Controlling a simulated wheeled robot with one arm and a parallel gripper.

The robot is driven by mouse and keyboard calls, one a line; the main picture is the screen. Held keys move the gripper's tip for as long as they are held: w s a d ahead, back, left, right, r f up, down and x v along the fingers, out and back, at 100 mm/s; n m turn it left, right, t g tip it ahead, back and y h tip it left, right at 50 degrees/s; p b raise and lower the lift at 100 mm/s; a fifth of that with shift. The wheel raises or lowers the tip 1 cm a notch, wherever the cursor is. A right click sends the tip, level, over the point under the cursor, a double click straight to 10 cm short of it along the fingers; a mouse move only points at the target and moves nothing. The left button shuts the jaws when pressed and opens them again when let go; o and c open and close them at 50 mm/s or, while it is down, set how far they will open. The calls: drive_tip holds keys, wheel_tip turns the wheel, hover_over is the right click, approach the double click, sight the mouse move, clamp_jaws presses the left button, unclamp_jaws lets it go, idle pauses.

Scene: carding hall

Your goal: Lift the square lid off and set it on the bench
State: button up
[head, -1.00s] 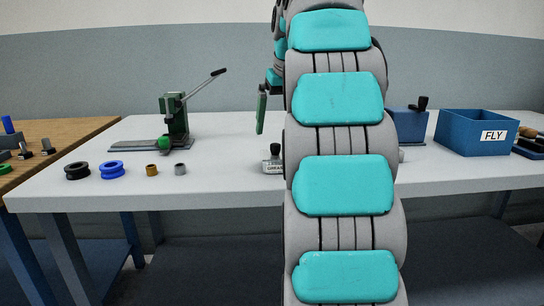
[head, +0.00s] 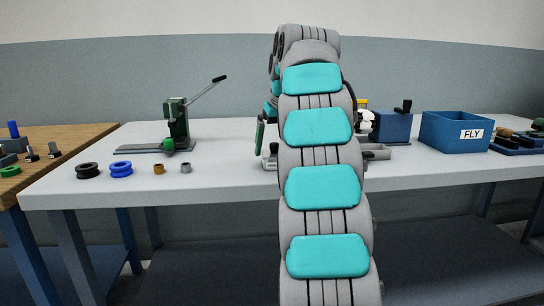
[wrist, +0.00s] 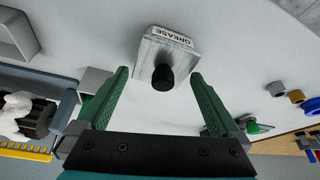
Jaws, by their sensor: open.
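The square lid (wrist: 150,52) is a grey metal plate with a black knob (wrist: 163,77) on top, on a small box labelled GREASE (wrist: 173,36). In the head view the grease box (head: 269,161) stands on the bench (head: 225,183), mostly hidden behind my arm. My gripper (wrist: 160,73) is open, with a green finger on each side of the lid and knob and a gap on both sides. In the head view one green finger (head: 260,134) shows just above the box.
A green lever press (head: 177,125) stands on the left, with rings (head: 121,169) and bushings in front. A grey tray (head: 376,152), a blue box with a black handle (head: 392,126) and a blue FLY bin (head: 456,131) stand right.

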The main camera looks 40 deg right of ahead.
drive_tip(key=c, duration=1.1)
drive_tip(key=shift+o, duration=0.2)
